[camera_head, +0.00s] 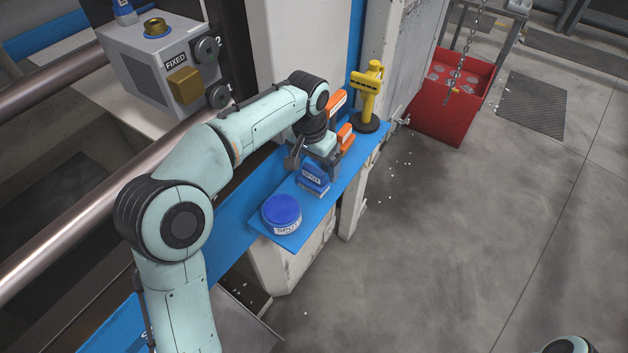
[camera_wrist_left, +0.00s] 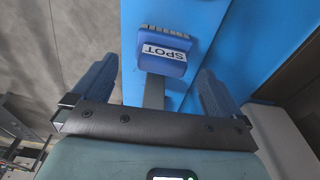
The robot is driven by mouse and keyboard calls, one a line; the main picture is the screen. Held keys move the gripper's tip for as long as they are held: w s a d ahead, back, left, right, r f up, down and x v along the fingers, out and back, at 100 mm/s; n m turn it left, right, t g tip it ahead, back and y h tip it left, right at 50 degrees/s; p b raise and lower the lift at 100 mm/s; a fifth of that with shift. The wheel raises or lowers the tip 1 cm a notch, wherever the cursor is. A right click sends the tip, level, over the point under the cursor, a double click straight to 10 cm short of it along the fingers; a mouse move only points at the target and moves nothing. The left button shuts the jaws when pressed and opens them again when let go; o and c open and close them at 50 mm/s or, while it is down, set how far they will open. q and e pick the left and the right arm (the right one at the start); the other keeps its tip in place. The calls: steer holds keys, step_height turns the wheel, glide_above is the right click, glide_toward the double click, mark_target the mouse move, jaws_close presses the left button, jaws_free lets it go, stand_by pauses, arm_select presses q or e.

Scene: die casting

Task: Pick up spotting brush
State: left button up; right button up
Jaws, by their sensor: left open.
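The spotting brush (camera_head: 313,182) is a blue block labelled SPOT, lying on the blue shelf (camera_head: 322,208). In the left wrist view the brush (camera_wrist_left: 162,52) shows its label, a row of bristles at its far edge and a grey handle running back toward my gripper. My left gripper (camera_head: 314,166) is open just behind the brush block. In the left wrist view its two fingers (camera_wrist_left: 155,85) stand apart on either side of the handle, with gaps to both. My right gripper is out of view.
A round blue-lidded tub (camera_head: 282,212) labelled SPOT stands at the shelf's near end. Orange items (camera_head: 345,135) and a yellow tool on a dark base (camera_head: 368,95) stand farther along. A machine (camera_head: 165,60) is at left. A red bin (camera_head: 452,100) stands on the floor.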

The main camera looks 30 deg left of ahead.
mark_target(315, 168)
arm_select(q)
steer(key=f, duration=0.5)
steer(key=shift+w+a, duration=0.1)
steer(key=shift+w, duration=0.2)
steer(key=shift+r, duration=0.1)
steer(key=c, duration=1)
steer(key=shift+r, duration=0.6)
step_height(315, 168, up, 2)
steer(key=shift+r, duration=0.15)
steer(key=s+d, duration=0.1)
steer(key=d, duration=1.7)
steer(key=shift+s+b, duration=0.2)
steer(key=shift+b, duration=0.2)
